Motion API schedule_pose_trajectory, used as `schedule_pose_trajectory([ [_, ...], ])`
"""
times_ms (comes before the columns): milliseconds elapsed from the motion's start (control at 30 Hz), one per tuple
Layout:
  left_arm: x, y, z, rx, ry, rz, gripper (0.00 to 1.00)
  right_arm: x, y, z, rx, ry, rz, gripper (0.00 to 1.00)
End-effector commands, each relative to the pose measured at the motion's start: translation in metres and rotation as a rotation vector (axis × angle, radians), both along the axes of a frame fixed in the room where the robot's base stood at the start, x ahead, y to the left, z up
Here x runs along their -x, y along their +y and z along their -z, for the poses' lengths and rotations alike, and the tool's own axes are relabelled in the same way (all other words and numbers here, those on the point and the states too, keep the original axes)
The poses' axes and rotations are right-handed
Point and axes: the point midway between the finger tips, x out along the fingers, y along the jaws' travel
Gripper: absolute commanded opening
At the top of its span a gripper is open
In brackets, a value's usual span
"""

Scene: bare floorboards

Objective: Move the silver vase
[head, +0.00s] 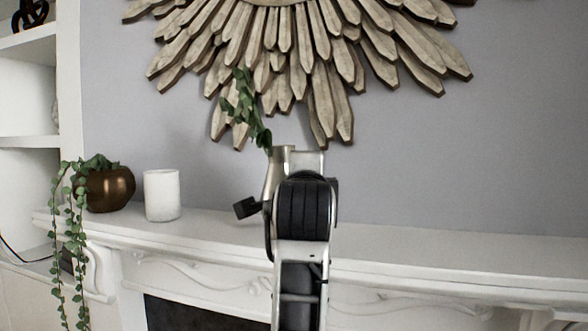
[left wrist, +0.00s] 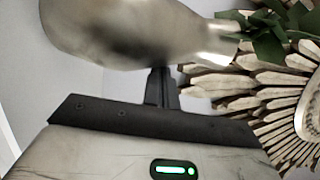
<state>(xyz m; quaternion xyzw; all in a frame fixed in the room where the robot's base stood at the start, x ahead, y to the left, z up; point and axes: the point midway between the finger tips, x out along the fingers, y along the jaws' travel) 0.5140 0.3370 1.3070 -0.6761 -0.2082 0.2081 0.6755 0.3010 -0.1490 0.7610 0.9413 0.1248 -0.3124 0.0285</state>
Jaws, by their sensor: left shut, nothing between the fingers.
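The silver vase (head: 276,168) stands on the white mantel, with a trailing green sprig (head: 243,108) rising from its neck and leaning left. My left arm covers much of it in the head view. In the left wrist view the vase (left wrist: 130,32) lies sideways across the top, its wide body at left and its narrow neck and leaves at right. My left gripper (left wrist: 162,85) is shut and empty, its fingers pointing at the vase's side. I cannot tell whether the fingertips touch it. My right gripper is not in view.
A white candle (head: 162,195) and a bronze pot (head: 109,189) with a trailing plant stand on the mantel (head: 430,258) to the left. The mantel to the right is clear. A wooden sunburst decoration (head: 330,60) hangs on the grey wall above. White shelves are at far left.

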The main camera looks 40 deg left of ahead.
Motion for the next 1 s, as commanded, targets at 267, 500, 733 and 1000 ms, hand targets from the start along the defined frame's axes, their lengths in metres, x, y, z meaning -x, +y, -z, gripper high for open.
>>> schedule_pose_trajectory([
  [267, -0.001, 0.000, 0.001, 0.001, 0.001, 0.007, 0.00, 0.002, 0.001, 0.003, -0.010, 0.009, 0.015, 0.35],
  [500, -0.001, -0.003, 0.000, -0.001, 0.002, 0.004, 0.00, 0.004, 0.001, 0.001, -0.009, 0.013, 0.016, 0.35],
  [733, -0.010, -0.038, -0.002, -0.002, 0.005, 0.006, 0.00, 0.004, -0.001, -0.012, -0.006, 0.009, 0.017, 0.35],
  [1000, 0.043, -0.072, 0.002, 0.000, -0.004, 0.006, 0.00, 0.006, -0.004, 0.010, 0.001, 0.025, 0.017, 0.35],
])
